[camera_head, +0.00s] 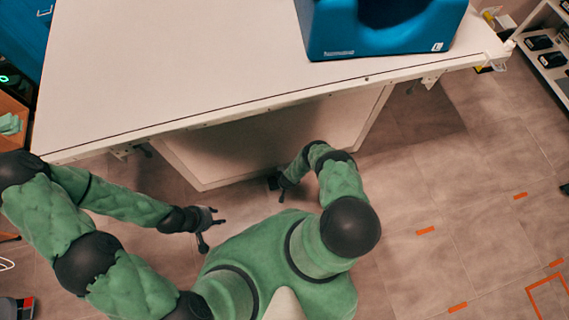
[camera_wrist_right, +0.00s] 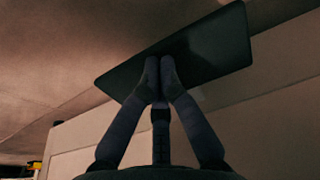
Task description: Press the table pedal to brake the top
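The table has a broad white top (camera_head: 190,70) over a pale boxy base (camera_head: 250,145). A flat dark plate, which looks like the pedal (camera_wrist_right: 215,45), lies tilted across the upper middle of the right wrist view. My right gripper (camera_wrist_right: 160,78) is shut, its fingertips together and overlapping the plate's lower part; whether they touch it I cannot tell. In the head view this gripper (camera_head: 277,187) is small and dark, low beside the base, and the pedal is not clear there. My left gripper (camera_head: 209,230) is open and empty, in front of the base.
A shelf (camera_head: 548,45) with dark items stands at the far right. The tiled floor (camera_head: 450,190) with orange marks is clear to the right.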

